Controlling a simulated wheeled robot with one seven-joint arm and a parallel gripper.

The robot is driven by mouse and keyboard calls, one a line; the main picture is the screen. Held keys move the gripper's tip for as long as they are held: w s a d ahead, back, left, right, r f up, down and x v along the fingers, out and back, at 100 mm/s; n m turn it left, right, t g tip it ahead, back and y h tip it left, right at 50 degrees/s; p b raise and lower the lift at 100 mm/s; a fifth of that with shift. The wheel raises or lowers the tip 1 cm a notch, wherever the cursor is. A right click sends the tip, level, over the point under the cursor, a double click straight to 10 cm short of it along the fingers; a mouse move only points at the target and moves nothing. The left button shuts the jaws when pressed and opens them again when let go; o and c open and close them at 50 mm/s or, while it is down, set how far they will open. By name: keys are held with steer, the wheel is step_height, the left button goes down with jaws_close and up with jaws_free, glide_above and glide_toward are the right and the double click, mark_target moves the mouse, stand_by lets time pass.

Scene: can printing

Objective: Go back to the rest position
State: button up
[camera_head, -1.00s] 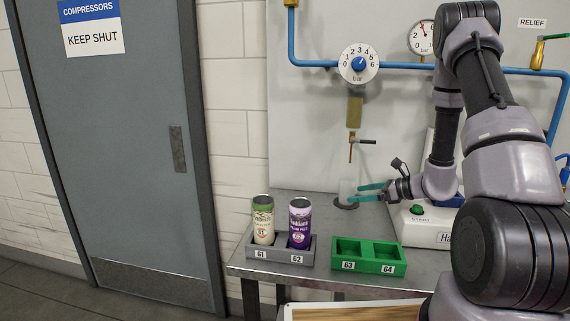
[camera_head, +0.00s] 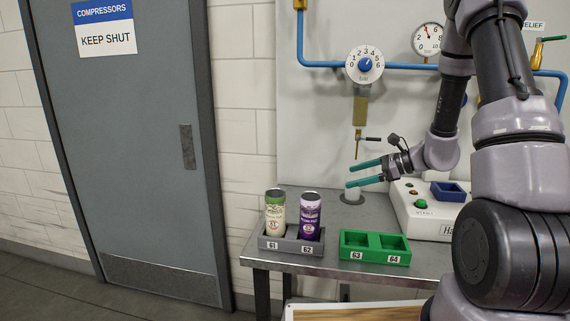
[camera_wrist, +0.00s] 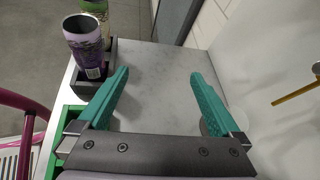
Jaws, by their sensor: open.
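My gripper (camera_head: 366,174) is open and empty, with teal fingers pointing left above the back of the bench. In the wrist view, my gripper (camera_wrist: 160,95) shows both fingers wide apart with only the bare grey bench top between them. A green and cream can (camera_head: 275,213) and a purple can (camera_head: 310,217) stand in the grey holder (camera_head: 291,246) marked 61 and 62. The purple can also shows at the upper left of the wrist view (camera_wrist: 84,45). The green holder (camera_head: 375,258) marked 63 and 64 is empty.
A brass nozzle with a lever (camera_head: 360,142) hangs from the wall above a round base (camera_head: 351,197), close to my fingers. A machine with buttons (camera_head: 421,215) and a blue tray (camera_head: 449,191) stands at right.

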steer(key=s+d+r+n+t+h, duration=0.2)
steer(key=s+r+n+h, duration=0.7)
steer(key=s+r+n, duration=0.7)
steer(key=s+d+r, duration=0.1)
steer(key=s+r, duration=0.6)
steer(key=r, duration=0.1)
steer(key=shift+s+d+h, duration=0.15)
steer(key=shift+s+h, duration=0.1)
steer(key=shift+h, duration=0.15)
